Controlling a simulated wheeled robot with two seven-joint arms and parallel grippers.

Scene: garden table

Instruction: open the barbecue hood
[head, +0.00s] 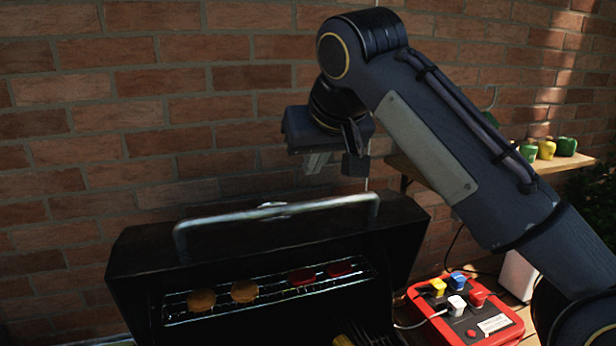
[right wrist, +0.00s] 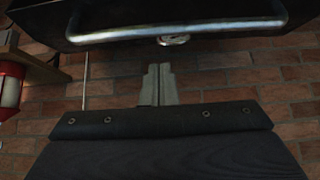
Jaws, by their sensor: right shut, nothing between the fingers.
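The black barbecue hood (head: 140,244) stands raised, with its silver bar handle (head: 275,208) along the top. Below it the inside is exposed, with a wire rack (head: 262,299) carrying round patties. My right gripper (head: 316,163) is above and behind the handle, apart from it, with its fingers shut and empty. In the right wrist view the shut fingers (right wrist: 158,85) point toward the hood (right wrist: 240,12) and its handle (right wrist: 180,30), with brick wall in the gap. My left gripper is not in view.
A brick wall (head: 60,150) stands close behind the barbecue. A red box with coloured knobs (head: 465,318) is at the right. A wooden shelf (head: 420,172) with green and yellow peppers (head: 546,149) is at the back right. My right arm crosses the right side.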

